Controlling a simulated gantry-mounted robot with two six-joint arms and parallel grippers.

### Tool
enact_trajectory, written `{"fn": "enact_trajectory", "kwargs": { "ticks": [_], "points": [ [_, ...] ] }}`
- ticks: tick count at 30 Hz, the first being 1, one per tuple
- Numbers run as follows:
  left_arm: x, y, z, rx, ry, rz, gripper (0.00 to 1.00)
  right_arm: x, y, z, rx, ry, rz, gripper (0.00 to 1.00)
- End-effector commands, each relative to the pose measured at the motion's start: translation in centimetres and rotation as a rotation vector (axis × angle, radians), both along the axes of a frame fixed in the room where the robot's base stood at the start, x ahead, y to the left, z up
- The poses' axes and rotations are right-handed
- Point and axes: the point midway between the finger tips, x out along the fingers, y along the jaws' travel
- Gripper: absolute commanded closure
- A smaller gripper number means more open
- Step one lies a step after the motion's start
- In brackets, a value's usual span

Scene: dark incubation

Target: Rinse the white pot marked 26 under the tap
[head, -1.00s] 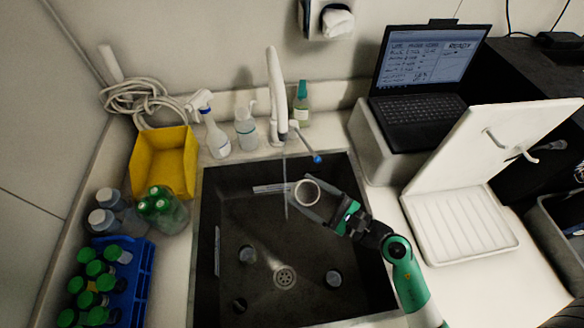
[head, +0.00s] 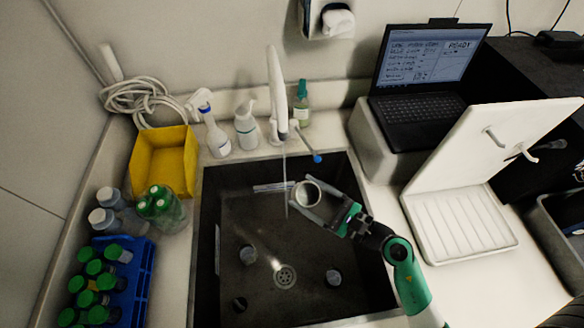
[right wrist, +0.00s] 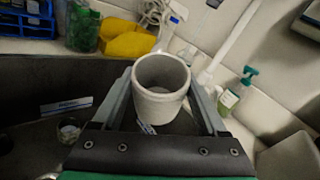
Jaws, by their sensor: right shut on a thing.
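The white pot (head: 306,194) is held over the sink (head: 232,217), close to the right of the thin water stream (head: 285,175) that falls from the tap (head: 276,95). My right gripper (head: 318,206) is shut on the pot, with a finger on each side of it. The right wrist view shows the pot (right wrist: 161,88) between the fingers with its open mouth up and its inside empty. The number 26 cannot be read on it. In the head view the stream appears to pass beside the pot, not into it. My left gripper is not in view.
Small cups stand in the sink around the drain (head: 285,277). A yellow bin (head: 163,165), a blue rack (head: 141,270) of green-capped bottles and spray bottles line the left and back. A white drying rack (head: 462,222) and laptop (head: 425,85) stand at right.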

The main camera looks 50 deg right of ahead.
Motion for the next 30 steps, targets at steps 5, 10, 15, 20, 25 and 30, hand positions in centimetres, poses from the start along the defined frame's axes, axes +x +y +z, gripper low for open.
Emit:
{"fn": "enact_trajectory", "kwargs": {
  "ticks": [5, 10, 15, 20, 25, 30],
  "points": [
    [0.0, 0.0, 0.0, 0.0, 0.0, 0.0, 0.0, 0.0, 0.0, 0.0, 0.0, -0.001, 0.0, 0.91],
    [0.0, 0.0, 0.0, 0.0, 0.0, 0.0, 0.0, 0.0, 0.0, 0.0, 0.0, -0.001, 0.0, 0.91],
    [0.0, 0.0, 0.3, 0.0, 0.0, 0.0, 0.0, -0.2, 0.1, 0.3, 0.0, 0.0, 0.0, 0.91],
    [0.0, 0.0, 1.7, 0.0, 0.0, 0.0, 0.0, -1.3, 0.9, 1.6, 0.001, 0.001, 0.001, 0.91],
    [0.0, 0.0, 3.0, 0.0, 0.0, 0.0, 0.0, -2.6, 1.8, 2.8, 0.001, 0.001, 0.001, 0.91],
    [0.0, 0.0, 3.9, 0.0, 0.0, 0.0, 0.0, -3.8, 2.6, 3.9, 0.002, 0.0, 0.001, 0.91]
  ]
}}
